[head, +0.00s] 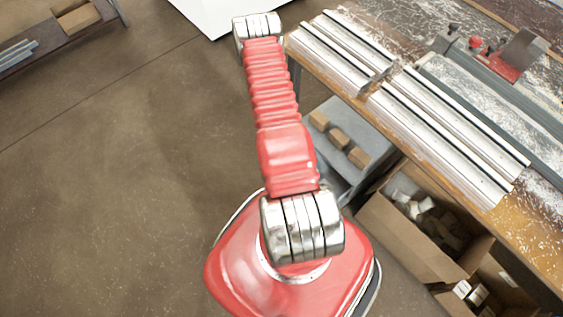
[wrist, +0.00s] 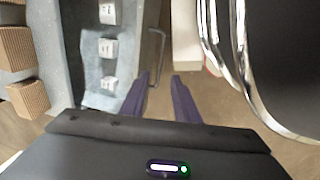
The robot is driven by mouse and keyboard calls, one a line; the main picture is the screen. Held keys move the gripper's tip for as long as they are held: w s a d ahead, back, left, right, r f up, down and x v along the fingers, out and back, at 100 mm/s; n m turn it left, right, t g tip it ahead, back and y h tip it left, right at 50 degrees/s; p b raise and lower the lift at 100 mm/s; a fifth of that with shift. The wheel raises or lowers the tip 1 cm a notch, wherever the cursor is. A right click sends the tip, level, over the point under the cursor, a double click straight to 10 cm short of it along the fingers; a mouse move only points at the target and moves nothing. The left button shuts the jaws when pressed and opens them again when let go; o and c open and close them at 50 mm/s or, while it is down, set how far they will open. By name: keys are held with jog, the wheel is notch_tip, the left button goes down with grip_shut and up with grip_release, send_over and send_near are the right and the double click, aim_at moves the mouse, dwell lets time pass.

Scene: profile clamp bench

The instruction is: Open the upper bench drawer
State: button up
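My gripper (wrist: 160,76) shows in the wrist view as two dark purple fingers, apart, with nothing between them. A thin grey bar handle (wrist: 163,50) lies just beyond the fingertips, near the left one; I cannot tell whether they touch. Left of it is a pale blue-grey panel (wrist: 118,70) with several small white labelled pieces. It seems to belong to the grey cabinet under the bench (head: 345,118). I cannot make out the upper drawer's edges or whether it is open. In the head view my gripper is hidden.
Wooden blocks (head: 340,138) lie on the grey surface under the bench. Aluminium profiles (head: 420,115) lie on the bench, beside a red and grey clamp (head: 500,62). A cardboard box (head: 410,230) stands below. The floor (head: 120,180) on the left is clear.

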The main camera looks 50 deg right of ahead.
jog(key=r, duration=0.3)
jog(key=shift+a, duration=0.3)
jog(key=shift+f, duration=0.1)
